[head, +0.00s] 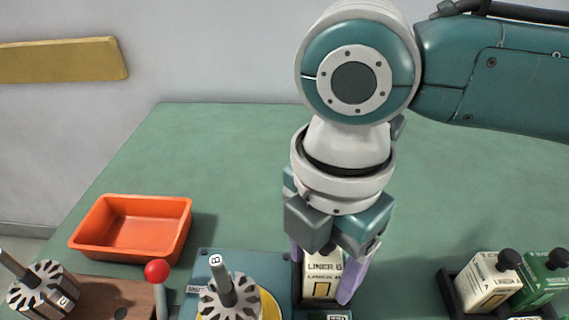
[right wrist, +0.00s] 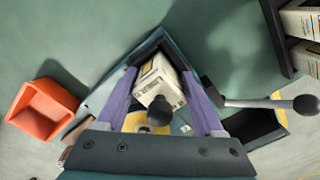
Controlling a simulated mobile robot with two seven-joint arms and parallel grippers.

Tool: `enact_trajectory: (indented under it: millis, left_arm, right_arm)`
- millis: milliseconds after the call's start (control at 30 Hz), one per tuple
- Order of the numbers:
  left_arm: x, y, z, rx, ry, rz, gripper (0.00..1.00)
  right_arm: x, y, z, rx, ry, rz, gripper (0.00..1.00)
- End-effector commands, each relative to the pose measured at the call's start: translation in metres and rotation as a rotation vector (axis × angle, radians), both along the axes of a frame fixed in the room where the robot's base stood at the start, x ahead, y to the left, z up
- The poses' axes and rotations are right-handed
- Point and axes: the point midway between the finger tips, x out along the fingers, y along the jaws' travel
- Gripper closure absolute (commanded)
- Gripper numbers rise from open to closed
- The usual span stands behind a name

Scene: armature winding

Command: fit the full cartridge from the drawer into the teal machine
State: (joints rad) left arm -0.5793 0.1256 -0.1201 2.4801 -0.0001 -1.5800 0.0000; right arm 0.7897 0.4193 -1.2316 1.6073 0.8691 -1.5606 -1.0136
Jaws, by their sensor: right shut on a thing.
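A cream cartridge marked LINER B (head: 322,278) stands upright in a dark-walled bay at the right side of the teal machine (head: 262,264). My right gripper (head: 324,274) points down with its purple fingers on both sides of this cartridge, shut on it. In the right wrist view the cartridge (right wrist: 160,82) sits between the fingers, its black knob towards the camera. How deep it is seated I cannot tell. A slotted armature with a shaft marked B (head: 228,292) stands on the machine. My left gripper is out of view. No drawer can be made out.
A dark rack at the right holds a cream cartridge (head: 487,284) and a green cartridge (head: 541,277). An orange tray (head: 128,255) lies at the left. A red-knobbed lever (head: 158,273) and another armature (head: 42,288) are front left. The green table behind is clear.

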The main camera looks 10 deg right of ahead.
Motion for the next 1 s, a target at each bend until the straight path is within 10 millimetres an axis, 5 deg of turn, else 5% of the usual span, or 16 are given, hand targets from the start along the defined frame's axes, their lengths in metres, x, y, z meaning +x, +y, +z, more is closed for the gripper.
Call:
enact_trajectory:
  millis: [433, 467, 733, 1000]
  left_arm:
    - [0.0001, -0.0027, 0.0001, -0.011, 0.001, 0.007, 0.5]
    - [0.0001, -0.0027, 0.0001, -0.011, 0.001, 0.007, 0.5]
    - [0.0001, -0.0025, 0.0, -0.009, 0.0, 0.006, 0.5]
    - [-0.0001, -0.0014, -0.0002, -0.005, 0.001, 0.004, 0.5]
  right_arm:
    - [-0.0001, 0.0, -0.0006, 0.0, 0.0, 0.0, 0.93]
    - [-0.0001, 0.0, -0.0007, 0.0, 0.0, 0.0, 0.29]
    - [-0.0006, -0.0003, -0.001, -0.002, 0.001, 0.0, 0.0]
    - [-0.0008, -0.0006, -0.0014, -0.002, 0.002, 0.0, 0.0]
